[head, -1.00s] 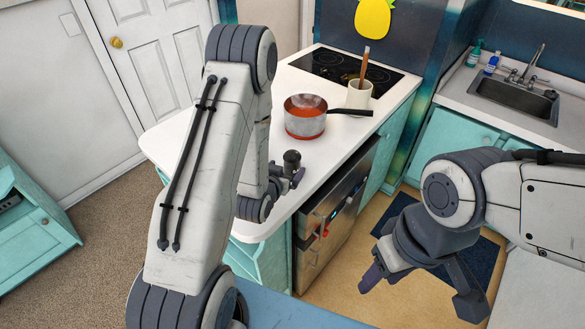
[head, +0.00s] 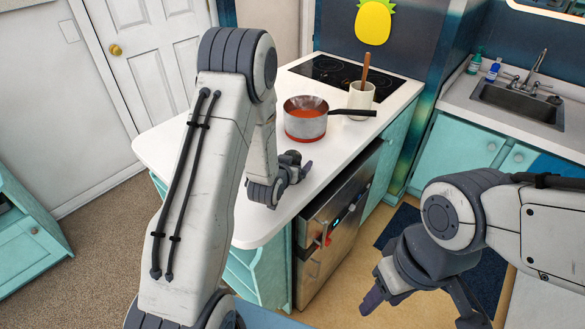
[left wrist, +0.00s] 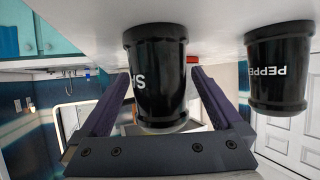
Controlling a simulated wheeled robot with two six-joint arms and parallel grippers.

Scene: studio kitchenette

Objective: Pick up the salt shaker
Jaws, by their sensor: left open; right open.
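The salt shaker (left wrist: 157,80) is a glossy black cylinder with a white letter S, upside down in the left wrist view. It stands on the white counter between the two fingers of my left gripper (left wrist: 160,73), which is open. I cannot tell whether either finger touches it. A matching black pepper shaker (left wrist: 279,72) stands beside it, outside the fingers. My right gripper (head: 422,306) is open and empty, over the floor.
A steel pot (head: 305,118) with red contents stands on the counter (head: 185,150) just beyond my left gripper. Behind it are a white crock (head: 361,98) with a wooden utensil and a black cooktop (head: 325,68).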

